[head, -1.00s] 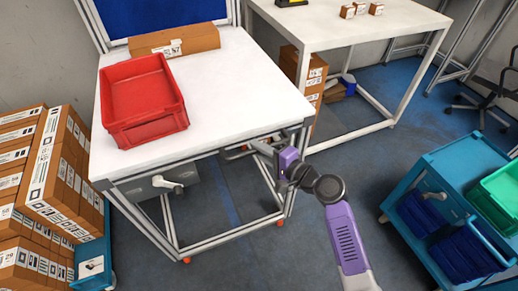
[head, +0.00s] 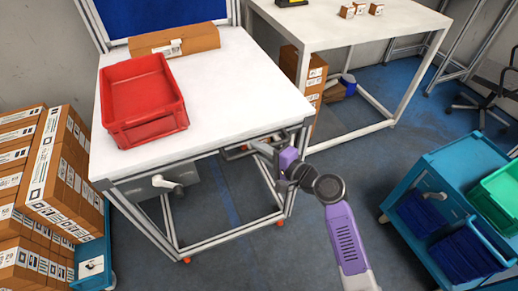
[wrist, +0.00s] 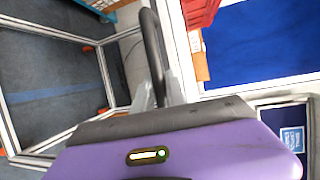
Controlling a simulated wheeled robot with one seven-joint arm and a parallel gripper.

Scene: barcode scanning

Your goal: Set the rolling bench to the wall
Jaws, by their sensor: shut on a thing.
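The rolling bench (head: 240,90) has a white top, a grey metal frame, orange-red feet and a blue back panel. It stands left of centre in the head view. My gripper (head: 262,148) is at the bench's front right corner, just under the top, shut on the bench handle. In the wrist view a dark curved handle (wrist: 152,45) runs down between the fingers of my gripper (wrist: 163,100). The exact grip is partly hidden. The grey wall (head: 40,45) is behind and left of the bench.
A red tote (head: 145,95) and a carton (head: 175,40) rest on the bench. Stacked cartons (head: 60,180) stand close on its left. A white table (head: 350,28) is behind right, a blue cart (head: 455,165) at right. Floor between them is open.

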